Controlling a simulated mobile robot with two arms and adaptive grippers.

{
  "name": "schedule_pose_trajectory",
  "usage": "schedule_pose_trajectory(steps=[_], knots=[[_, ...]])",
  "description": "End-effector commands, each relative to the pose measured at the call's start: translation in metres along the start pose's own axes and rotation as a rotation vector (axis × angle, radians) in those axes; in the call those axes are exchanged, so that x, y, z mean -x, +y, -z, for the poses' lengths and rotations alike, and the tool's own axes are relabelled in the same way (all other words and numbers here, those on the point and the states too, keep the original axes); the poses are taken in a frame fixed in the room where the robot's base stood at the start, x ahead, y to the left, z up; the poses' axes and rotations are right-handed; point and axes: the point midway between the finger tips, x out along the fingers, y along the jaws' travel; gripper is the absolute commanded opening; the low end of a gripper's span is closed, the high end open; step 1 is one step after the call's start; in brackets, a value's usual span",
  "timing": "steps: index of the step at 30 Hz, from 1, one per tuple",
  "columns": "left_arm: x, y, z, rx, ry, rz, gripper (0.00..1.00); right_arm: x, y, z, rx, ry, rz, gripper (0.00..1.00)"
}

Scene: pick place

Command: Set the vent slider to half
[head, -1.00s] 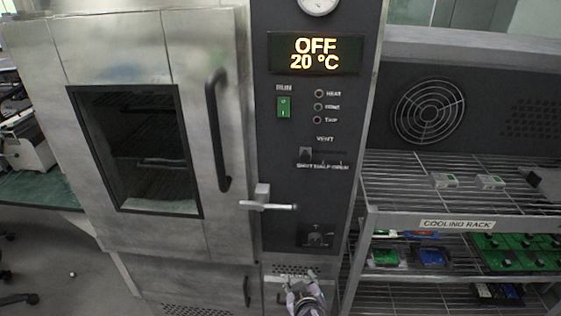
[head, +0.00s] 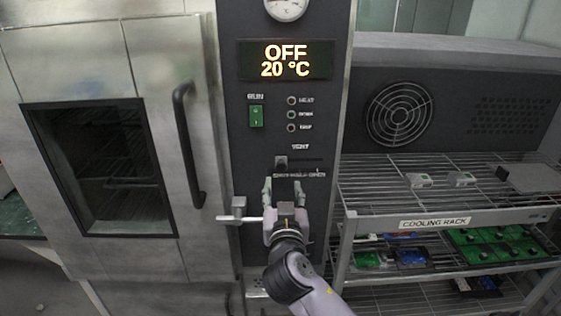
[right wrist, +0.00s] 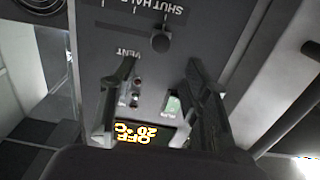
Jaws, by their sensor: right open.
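The vent slider knob (head: 281,162) is a small dark block at the left end of its horizontal slot, under the word VENT and above the SHUT end of the SHUT HALF OPEN scale. My right gripper (head: 283,187) is open and points up at the panel just below the knob. Its fingertips cover part of the scale lettering. In the right wrist view, which is upside down, the knob (right wrist: 160,42) appears beyond the two spread fingers (right wrist: 160,66), roughly centred between them; nothing is held. My left gripper is not in view.
The oven door handle (head: 188,145) and a silver latch lever (head: 239,213) are left of my right gripper, the lever very close to it. The green RUN switch (head: 256,116) and display (head: 286,60) are above. A cooling rack (head: 436,221) stands at right.

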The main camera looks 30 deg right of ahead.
Motion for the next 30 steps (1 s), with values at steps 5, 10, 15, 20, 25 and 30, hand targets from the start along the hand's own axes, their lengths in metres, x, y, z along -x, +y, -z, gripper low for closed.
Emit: schedule_pose_trajectory(steps=[5,10,15,20,25,30], knots=[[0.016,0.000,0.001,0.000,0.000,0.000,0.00,-0.041,0.000,0.004,0.006,0.001,-0.002,0.43],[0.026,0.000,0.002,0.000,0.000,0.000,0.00,-0.074,0.000,0.003,0.003,0.000,0.000,0.43],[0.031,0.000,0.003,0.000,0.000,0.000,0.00,-0.096,-0.001,0.002,0.003,0.000,0.001,0.43],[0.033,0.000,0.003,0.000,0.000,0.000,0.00,-0.106,-0.001,0.000,0.001,-0.001,0.001,0.43],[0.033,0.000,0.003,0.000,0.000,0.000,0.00,-0.108,-0.001,-0.001,0.000,-0.001,0.002,0.43],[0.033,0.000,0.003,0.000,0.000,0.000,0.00,-0.108,-0.001,-0.001,0.000,-0.001,0.002,0.41]])
